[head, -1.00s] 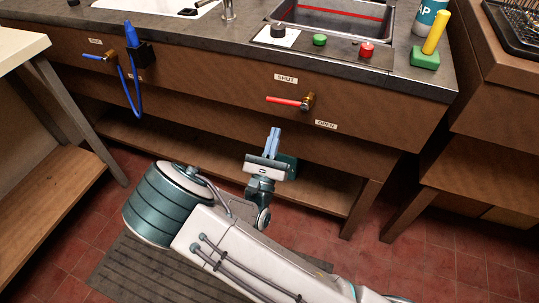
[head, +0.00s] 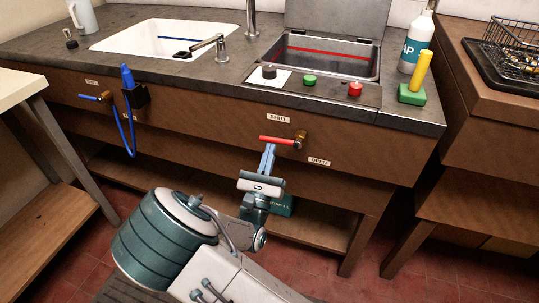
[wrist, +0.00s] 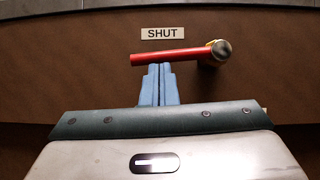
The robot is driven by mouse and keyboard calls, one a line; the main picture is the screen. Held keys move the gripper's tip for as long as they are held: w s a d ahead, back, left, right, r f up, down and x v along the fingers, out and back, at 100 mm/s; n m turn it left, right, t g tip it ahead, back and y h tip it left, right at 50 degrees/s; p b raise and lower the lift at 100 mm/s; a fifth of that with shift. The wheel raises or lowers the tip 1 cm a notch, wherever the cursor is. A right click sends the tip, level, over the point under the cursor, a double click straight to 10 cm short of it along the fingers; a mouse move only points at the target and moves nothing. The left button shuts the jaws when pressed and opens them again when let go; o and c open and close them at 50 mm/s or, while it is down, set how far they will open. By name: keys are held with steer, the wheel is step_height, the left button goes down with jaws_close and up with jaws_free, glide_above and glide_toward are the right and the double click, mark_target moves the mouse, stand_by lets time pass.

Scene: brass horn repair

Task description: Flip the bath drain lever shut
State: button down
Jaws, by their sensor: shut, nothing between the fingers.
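The red-handled lever (head: 277,140) is on a brass valve (head: 300,139) on the front of the wooden bench. Its handle points left from the valve, nearly level. A SHUT label (head: 278,118) is above it and an OPEN label (head: 319,162) is below right of it. In the wrist view the red handle (wrist: 170,57) crosses just above my fingertips. My gripper (head: 269,149) is shut and empty, its blue fingers pointing up from below at the handle's left half. I cannot tell whether the fingertips touch it. The fingers also show in the wrist view (wrist: 159,68).
A steel basin with a red line (head: 330,62) is above the lever. A white sink (head: 160,37) is further left. A blue-handled valve (head: 90,97) and a blue hose (head: 131,130) are at the left. A lower shelf (head: 315,215) is below.

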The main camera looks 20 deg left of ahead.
steer(key=shift+a+r+m+h+p, duration=0.15)
steer(key=shift+r+m+h+p, duration=0.35)
steer(key=shift+r+m+h, duration=0.35)
steer(key=shift+w, duration=0.1)
steer(key=shift+f, duration=0.15)
